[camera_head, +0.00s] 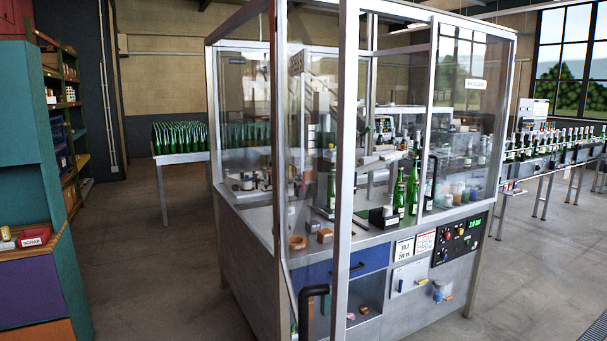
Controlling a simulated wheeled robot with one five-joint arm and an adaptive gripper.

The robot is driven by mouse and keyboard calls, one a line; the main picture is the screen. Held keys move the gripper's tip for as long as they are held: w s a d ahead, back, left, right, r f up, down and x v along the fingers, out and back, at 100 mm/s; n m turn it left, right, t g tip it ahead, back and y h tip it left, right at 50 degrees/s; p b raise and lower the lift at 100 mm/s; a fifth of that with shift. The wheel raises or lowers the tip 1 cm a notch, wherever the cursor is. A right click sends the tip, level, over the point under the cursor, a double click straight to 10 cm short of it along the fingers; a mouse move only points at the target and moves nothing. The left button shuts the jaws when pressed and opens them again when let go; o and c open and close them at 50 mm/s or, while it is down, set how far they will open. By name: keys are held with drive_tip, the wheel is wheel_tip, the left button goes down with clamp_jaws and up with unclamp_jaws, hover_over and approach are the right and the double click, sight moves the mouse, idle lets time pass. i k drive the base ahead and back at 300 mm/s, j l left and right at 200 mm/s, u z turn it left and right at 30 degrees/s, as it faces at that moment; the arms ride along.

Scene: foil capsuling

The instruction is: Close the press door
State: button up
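The press (475,290) is a grey cabinet with a glazed, metal-framed enclosure on top. A glass door leaf with a grey frame (345,170) appears to stand swung out from the front toward me; its tall near post crosses the picture from top to bottom. A black bar handle (313,291) shows low beside this post, cut by the bottom edge. Another black handle (433,182) is on the right front panel. How wide the door stands open is hard to tell through the glass. My gripper is not in view.
Green bottles (399,195) and small boxes stand inside the enclosure. A bottle table (180,157) is behind, a bottle conveyor (560,155) at right. The floor (150,260) left of the press is clear.

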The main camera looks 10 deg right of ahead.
sight(290, 66)
drive_tip(key=i+j+z, duration=0.1)
drive_tip(key=j, duration=0.25)
drive_tip(key=i+j+z, duration=0.1)
drive_tip(key=i+j, duration=0.2)
drive_tip(key=i+j+z, duration=0.1)
drive_tip(key=j, duration=0.4)
drive_tip(key=i+j, duration=0.25)
drive_tip(key=j, duration=0.15)
drive_tip(key=i+j+z, duration=0.15)
drive_tip(key=j, duration=0.25)
drive_tip(key=i+j+z, duration=0.1)
drive_tip(key=j, duration=0.35)
drive_tip(key=i+j+z, duration=0.1)
drive_tip(key=j, duration=0.3)
drive_tip(key=i+j+z, duration=0.1)
drive_tip(key=j, duration=0.35)
drive_tip(key=i, duration=0.05)
